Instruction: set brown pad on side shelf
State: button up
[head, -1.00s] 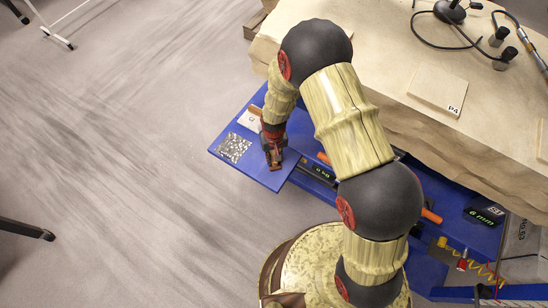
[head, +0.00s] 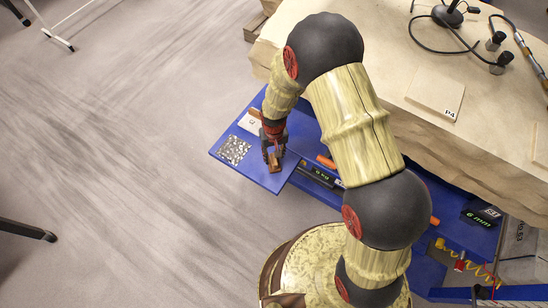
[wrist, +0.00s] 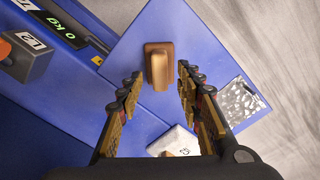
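The brown pad (wrist: 158,65) lies on the blue side shelf (wrist: 165,25), ahead of my gripper and between the lines of its fingers in the wrist view. In the head view the pad (head: 274,162) shows just below the fingers, on the shelf (head: 262,178) near its right edge. My gripper (wrist: 160,74) is open, with a finger on each side and clear gaps to the pad. It also shows in the head view (head: 272,151), above the shelf. The fingers do not appear to touch the pad.
A speckled square plate (head: 234,150) lies on the shelf's left part. A white labelled block (wrist: 175,140) lies behind the pad. A dark display reading 0 kg (head: 321,177) and an orange-handled tool (head: 325,161) are to the right. A large stone slab (head: 440,130) rises beyond.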

notch_tip(320, 180, up, 8)
jog(key=p, duration=0.1)
jog(key=shift+f+p, duration=0.2)
jog(key=shift+p, duration=0.15)
notch_tip(320, 180, up, 14)
jog(key=t, duration=0.1)
send_over(274, 159)
jog(key=d, duration=0.3)
jog(key=s+d+r+t, duration=0.1)
jog(key=s+d+r, duration=0.1)
jog(key=r, duration=0.4)
jog(key=s+d+r+t, duration=0.1)
jog(key=s+d+r, duration=0.15)
jog(key=r, duration=0.35)
jog(key=s+d+r+t, duration=0.1)
jog(key=s+d+r, duration=0.2)
jog(key=s+r, duration=0.3)
jog(key=s+d+r+m+t, duration=0.1)
jog(key=s+d+r, duration=0.2)
jog(key=s+r, duration=0.3)
jog(key=s, duration=0.3)
jog(key=shift+s+d+r+t, duration=0.25)
jog(key=shift+r+t, duration=0.05)
